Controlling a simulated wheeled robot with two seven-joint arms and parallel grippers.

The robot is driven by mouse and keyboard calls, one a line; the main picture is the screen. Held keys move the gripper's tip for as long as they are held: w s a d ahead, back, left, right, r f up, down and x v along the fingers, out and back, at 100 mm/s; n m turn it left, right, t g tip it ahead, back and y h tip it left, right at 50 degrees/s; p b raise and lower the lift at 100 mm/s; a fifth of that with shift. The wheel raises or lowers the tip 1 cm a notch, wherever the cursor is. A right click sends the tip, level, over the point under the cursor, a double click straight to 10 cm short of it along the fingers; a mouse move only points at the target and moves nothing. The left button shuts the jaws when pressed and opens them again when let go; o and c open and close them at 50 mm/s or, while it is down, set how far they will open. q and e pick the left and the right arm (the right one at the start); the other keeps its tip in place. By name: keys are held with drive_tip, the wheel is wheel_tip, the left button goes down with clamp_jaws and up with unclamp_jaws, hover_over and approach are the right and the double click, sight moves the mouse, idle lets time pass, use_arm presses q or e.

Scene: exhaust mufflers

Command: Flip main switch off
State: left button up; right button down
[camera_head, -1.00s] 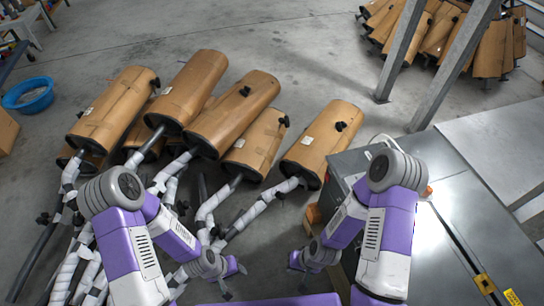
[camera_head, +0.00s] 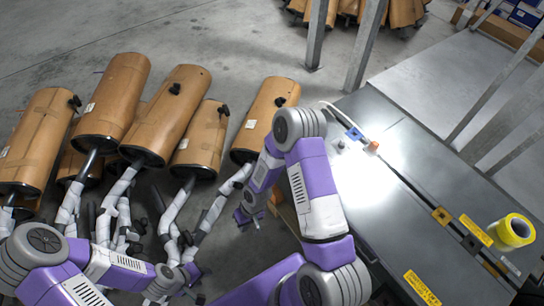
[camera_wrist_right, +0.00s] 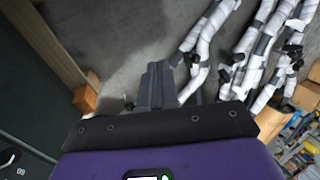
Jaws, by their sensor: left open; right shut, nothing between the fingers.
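No part in view is clearly recognisable as the main switch. On the grey metal cabinet top (camera_head: 400,190) there are a small blue part (camera_head: 355,133) and an orange-red part (camera_head: 372,147) at the end of a white cable; I cannot tell whether either is the switch. My right gripper (camera_head: 243,217) hangs low beside the cabinet's left side, over the floor. In the right wrist view its fingers (camera_wrist_right: 157,85) are together and empty. My left gripper (camera_head: 195,277) is open, near the white-wrapped pipes at lower left, and touches nothing that I can make out.
Several brown wrapped mufflers (camera_head: 175,110) with white-wrapped pipes (camera_head: 172,215) stand left of the cabinet. Grey metal posts (camera_head: 365,45) rise behind. Bare floor (camera_head: 240,40) lies behind the mufflers.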

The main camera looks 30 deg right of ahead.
drive_tip(key=w+d+r+h, duration=0.3)
drive_tip(key=w+d+h, duration=0.1)
drive_tip(key=w+d, duration=0.4)
drive_tip(key=w+d+r+n+h+b, duration=0.1)
drive_tip(key=w+d+r+h, duration=0.3)
drive_tip(key=w+d, duration=0.4)
drive_tip(key=w, duration=0.5)
drive_tip(key=shift+w+d+r+t+h+b, duration=0.15)
drive_tip(key=shift+w+d+t+h+b, duration=0.15)
drive_tip(key=shift+t+h, duration=0.1)
drive_tip(key=d+f+b, duration=0.3)
drive_tip(key=d+f, duration=0.5)
drive_tip(key=shift+w+f, duration=0.3)
drive_tip(key=shift+d, duration=0.1)
